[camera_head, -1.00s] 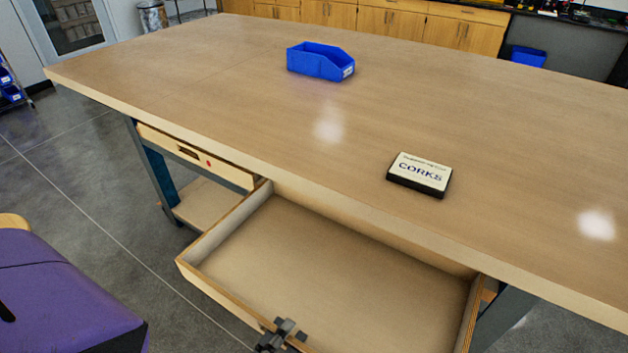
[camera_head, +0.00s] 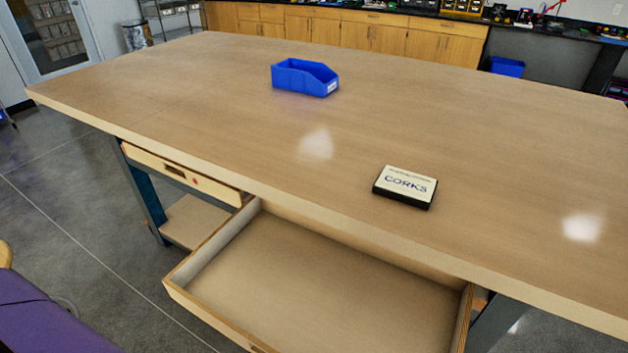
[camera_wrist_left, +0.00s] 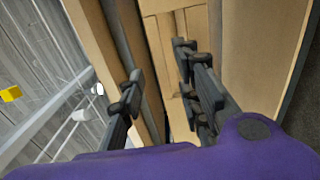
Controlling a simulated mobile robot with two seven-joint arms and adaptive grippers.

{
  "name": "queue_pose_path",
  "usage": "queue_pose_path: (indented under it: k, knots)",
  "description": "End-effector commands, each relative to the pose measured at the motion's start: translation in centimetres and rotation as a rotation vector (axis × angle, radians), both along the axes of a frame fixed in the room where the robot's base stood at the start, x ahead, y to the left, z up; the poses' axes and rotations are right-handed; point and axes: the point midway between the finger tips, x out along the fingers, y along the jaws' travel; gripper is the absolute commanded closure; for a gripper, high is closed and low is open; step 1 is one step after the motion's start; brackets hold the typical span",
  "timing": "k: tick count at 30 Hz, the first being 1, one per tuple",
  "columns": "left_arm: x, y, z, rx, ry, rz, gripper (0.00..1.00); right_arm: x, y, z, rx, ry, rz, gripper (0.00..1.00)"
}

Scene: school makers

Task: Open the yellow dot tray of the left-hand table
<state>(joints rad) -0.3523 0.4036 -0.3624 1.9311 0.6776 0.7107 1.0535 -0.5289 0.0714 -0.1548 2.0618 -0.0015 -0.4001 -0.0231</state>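A wide wooden tray (camera_head: 213,246) is pulled far out from under the wooden table (camera_head: 120,80). It looks empty. Its front face is mostly below the picture, with a dark bit of its handle at the bottom edge, and no yellow dot shows. A second tray (camera_head: 215,190), left of it, is shut and bears a small red dot beside its handle. My left gripper (camera_wrist_left: 158,62) shows only in the left wrist view. Its two dark fingers are apart, with wooden edges behind and between them. I cannot tell whether they touch the tray. My right gripper is out of view.
On the table top stand a blue bin (camera_head: 303,78) and a small box labelled CORKS (camera_head: 405,187). A wooden lower shelf (camera_head: 196,221) and table legs are under the table. Grey floor (camera_head: 90,230) is open to the left. Wooden cabinets (camera_head: 345,35) line the back.

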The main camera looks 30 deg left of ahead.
Motion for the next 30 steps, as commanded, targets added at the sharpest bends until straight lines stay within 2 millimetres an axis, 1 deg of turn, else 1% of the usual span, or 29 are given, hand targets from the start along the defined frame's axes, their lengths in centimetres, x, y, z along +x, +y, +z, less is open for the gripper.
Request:
queue_pose_path:
  k: [1,3,6,10,15,30]
  knots:
    - [-1.3,0.1,-0.2,0.003,0.008,-0.001,0.69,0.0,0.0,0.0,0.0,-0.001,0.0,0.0]
    - [-2.7,0.1,-0.2,0.003,0.007,-0.001,0.69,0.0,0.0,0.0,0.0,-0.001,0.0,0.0]
    - [-4.3,0.2,-0.1,0.001,0.005,0.0,0.69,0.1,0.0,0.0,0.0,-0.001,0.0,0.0]
    - [-5.5,0.2,0.0,0.002,0.002,-0.001,0.69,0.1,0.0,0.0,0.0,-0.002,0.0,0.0]
    - [-6.0,0.2,0.0,0.001,0.002,-0.001,0.69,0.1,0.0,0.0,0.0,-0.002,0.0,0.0]
    - [-5.8,0.2,0.0,0.001,0.0,-0.001,0.69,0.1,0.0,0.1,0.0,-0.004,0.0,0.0]
